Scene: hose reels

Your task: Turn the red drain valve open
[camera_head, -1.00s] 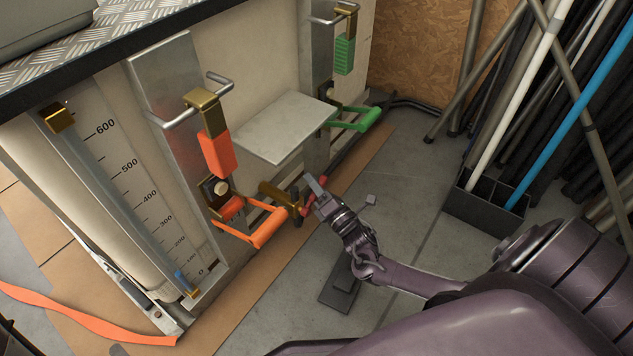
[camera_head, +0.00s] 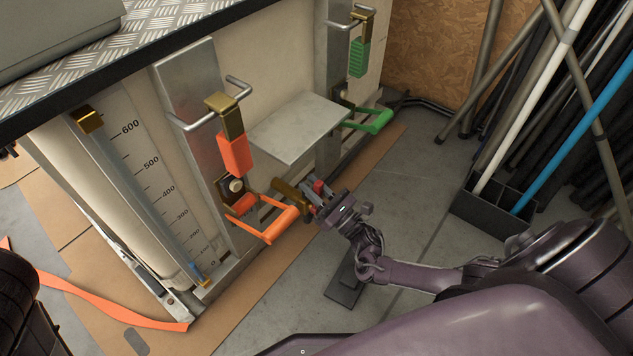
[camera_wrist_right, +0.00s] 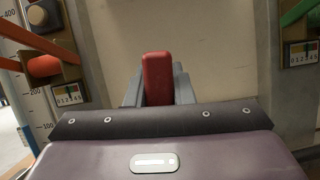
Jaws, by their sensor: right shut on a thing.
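The red drain valve handle (camera_head: 318,187) sits on the brass valve body (camera_head: 290,191) low on the tank front, to the right of the orange lever. My right gripper (camera_head: 322,194) is at the handle. In the right wrist view the red handle (camera_wrist_right: 158,78) stands upright between the two grey fingers, and the gripper (camera_wrist_right: 158,92) is shut on it. The rest of the valve is hidden behind the handle and gripper. My left gripper is not in view; only a dark part of my left arm shows at the lower left.
An orange lever (camera_head: 268,222) is just left of the valve, and a green lever (camera_head: 370,121) is to the right. A metal shelf plate (camera_head: 298,127) juts out above the valve. Hoses and poles stand in a black rack (camera_head: 490,211) at right. An orange strap (camera_head: 120,310) lies lower left.

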